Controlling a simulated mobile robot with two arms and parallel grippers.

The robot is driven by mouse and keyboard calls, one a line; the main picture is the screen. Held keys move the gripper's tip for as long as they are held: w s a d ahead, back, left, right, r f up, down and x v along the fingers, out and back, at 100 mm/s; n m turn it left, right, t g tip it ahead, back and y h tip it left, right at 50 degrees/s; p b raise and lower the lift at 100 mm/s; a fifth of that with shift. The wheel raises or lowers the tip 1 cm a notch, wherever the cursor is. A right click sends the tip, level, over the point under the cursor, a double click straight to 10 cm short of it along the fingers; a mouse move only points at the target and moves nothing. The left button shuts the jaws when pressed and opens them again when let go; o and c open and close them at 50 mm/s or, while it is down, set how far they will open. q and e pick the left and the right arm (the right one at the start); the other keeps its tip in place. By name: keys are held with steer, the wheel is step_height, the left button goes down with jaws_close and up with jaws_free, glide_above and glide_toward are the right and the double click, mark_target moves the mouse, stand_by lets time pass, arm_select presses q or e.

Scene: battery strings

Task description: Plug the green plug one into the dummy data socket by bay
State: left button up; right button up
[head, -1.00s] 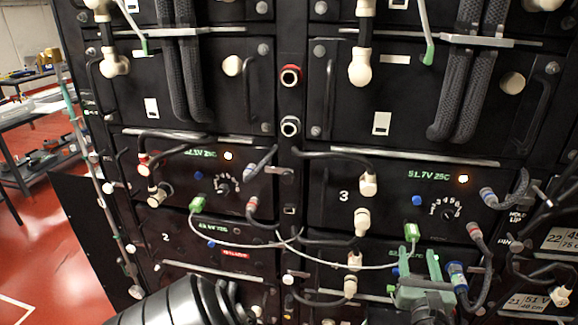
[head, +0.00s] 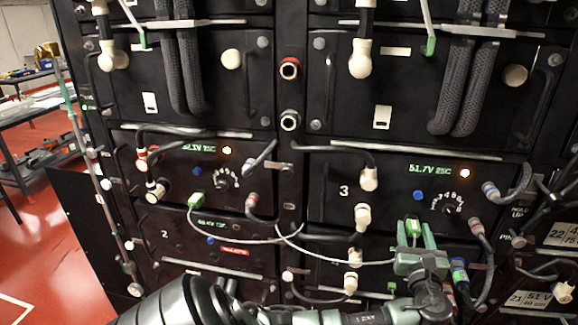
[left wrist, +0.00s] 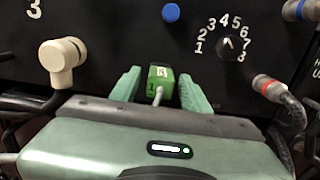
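A green plug (head: 413,229) with a pale cable sits in the front of the unit marked 3. In the left wrist view the green plug (left wrist: 160,74) has a light label and a small mark like a 1. My left gripper (head: 415,246) is at it, with its green fingers on either side of the plug. In the left wrist view my left gripper (left wrist: 160,90) is open, with gaps between plug and fingers. Another green plug (head: 195,203) sits in the unit to the left, at the cable's other end. I cannot tell which socket is the dummy. My right gripper is out of view.
A blue button (left wrist: 171,12) and a numbered dial (left wrist: 228,43) are above the plug. A cream elbow connector (left wrist: 63,58) is to its left, and a grey and red connector (left wrist: 267,86) to its right. Black handles and cables crowd the rack.

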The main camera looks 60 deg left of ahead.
arm_select(q)
jaws_close()
steer(key=shift+s+d, duration=0.1)
steer(key=shift+d, duration=0.1)
steer(key=shift+s+d+p, duration=0.35)
steer(key=shift+p, duration=0.2)
steer(key=shift+s+d, duration=0.2)
steer(key=shift+s+d+p, duration=0.2)
steer(key=shift+d+p, duration=0.05)
steer(key=shift+p, duration=0.25)
steer(key=shift+s+d, duration=0.2)
steer(key=shift+d, duration=0.05)
steer(key=shift+s+d+p, duration=0.25)
steer(key=shift+d+p, duration=0.05)
steer(key=shift+p, duration=0.15)
steer(key=p+v, duration=0.2)
steer(key=v, duration=0.2)
